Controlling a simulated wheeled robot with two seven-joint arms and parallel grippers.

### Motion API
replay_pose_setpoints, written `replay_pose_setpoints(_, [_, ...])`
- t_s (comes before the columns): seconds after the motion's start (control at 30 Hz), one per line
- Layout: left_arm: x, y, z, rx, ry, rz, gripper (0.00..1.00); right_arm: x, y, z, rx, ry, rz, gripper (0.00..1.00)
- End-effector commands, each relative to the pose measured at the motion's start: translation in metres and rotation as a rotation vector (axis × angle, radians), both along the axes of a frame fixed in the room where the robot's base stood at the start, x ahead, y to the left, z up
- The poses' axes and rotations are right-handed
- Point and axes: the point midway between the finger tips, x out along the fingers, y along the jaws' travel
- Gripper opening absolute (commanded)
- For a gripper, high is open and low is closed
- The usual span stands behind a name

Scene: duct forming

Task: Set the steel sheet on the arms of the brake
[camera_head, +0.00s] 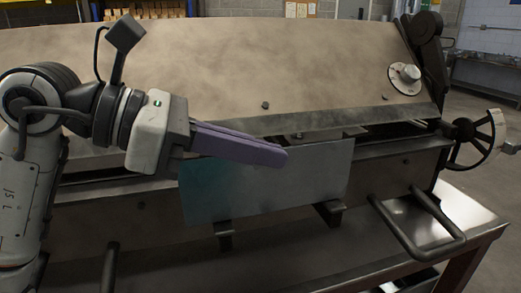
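The steel sheet (290,190) is a thin grey rectangle, bluish at its left end, in front of the brake (270,70). Its lower edge is at or just above two short dark arms (225,238) and (331,215) that jut from the brake's front; I cannot tell whether it touches them. My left gripper (282,155) comes in from the left, its purple fingers lying across the sheet's upper left edge. The fingers look close together, but I cannot tell whether they grip the sheet. My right gripper is not in view.
A handwheel (487,138) and a round dial (404,75) are at the brake's right. A looped dark handle (420,228) sticks out at the lower right, above a metal table (465,210). Another handle (110,265) is at the lower left. Open floor shows at the far right.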

Motion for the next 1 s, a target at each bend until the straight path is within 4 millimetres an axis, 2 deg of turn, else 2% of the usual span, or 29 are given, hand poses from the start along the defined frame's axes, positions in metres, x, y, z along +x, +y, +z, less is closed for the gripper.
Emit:
replay_pose_setpoints(0.43, [0.000,0.000,-0.004,0.001,0.001,0.000,0.00,-0.001,-0.001,-0.006,0.000,0.005,-0.002,0.44])
replay_pose_setpoints(0.57, [0.000,0.000,-0.004,0.000,0.001,0.000,0.24,-0.001,-0.001,-0.006,-0.001,0.005,-0.002,0.44])
replay_pose_setpoints(0.9, [0.000,0.000,-0.004,0.001,0.003,0.000,0.24,-0.001,-0.002,-0.006,-0.003,0.005,-0.002,0.44])
replay_pose_setpoints(1.0, [-0.002,0.010,-0.001,0.001,0.000,0.003,0.24,0.000,-0.001,-0.006,-0.003,0.003,0.000,0.44])
